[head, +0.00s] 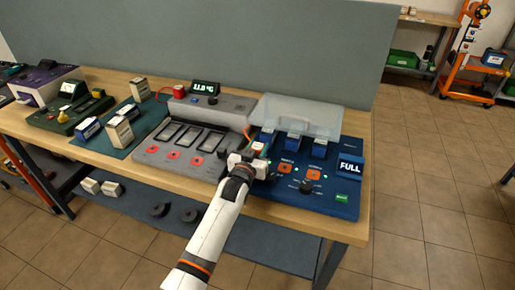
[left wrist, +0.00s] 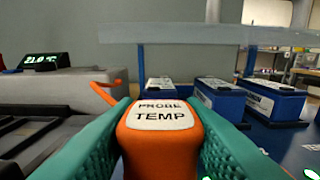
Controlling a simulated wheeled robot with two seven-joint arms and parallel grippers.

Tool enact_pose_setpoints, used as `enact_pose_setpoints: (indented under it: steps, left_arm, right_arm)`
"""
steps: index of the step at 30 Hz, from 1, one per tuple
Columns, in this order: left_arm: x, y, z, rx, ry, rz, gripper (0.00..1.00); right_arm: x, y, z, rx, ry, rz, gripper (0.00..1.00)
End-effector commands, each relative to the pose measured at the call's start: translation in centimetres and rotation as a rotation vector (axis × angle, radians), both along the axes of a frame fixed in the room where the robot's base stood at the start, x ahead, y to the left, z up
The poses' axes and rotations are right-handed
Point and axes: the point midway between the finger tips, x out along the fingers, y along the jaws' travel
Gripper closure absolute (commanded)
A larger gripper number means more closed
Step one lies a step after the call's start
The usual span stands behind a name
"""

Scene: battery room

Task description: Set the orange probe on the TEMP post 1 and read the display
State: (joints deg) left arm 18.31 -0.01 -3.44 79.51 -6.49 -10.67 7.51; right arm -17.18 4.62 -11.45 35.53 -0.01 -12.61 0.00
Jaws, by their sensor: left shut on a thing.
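My left gripper (head: 254,161) is over the left front part of the blue charger (head: 340,185). Its teal fingers are shut on the orange probe (left wrist: 160,140), whose white label reads "PROBE TEMP". The probe's lower end is hidden, so I cannot tell if it touches anything. The small display (head: 205,88) on the grey unit (head: 212,105) glows green; in the left wrist view it (left wrist: 42,61) seems to read 21.0 °C. An orange cable (left wrist: 104,93) runs from the grey unit's side. I cannot make out TEMP post 1. My right gripper is not in view.
Blue batteries (head: 292,141) stand in the charger under a raised clear cover (head: 300,113). A "FULL" sign (head: 349,168) is at its right. A grey slotted tray (head: 150,153) lies to the left. A grey-green panel (head: 230,45) stands behind the bench.

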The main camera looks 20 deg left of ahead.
Motion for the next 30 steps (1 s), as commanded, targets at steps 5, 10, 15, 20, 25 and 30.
enact_pose_setpoints:
  steps: [5, 10, 15, 20, 25, 30]
  left_arm:
    - [0.0, 0.0, -0.4, 0.000, -0.001, 0.000, 0.87]
    - [0.0, 0.0, -0.8, 0.000, -0.001, 0.000, 0.87]
    - [0.0, 0.0, -1.1, 0.000, -0.001, 0.000, 0.87]
    - [0.0, 0.0, -1.4, 0.000, -0.001, 0.000, 0.62]
    - [0.0, 0.0, -1.3, 0.000, 0.000, 0.000, 0.55]
    - [-0.1, 0.0, -1.3, 0.000, 0.001, 0.000, 0.55]
  right_arm:
    - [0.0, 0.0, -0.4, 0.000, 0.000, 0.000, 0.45]
    - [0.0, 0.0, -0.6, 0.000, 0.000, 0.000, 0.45]
    - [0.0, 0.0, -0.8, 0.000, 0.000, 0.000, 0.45]
    - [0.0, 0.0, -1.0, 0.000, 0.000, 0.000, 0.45]
    - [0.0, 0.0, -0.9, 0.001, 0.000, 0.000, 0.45]
    - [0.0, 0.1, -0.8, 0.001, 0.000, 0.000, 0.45]
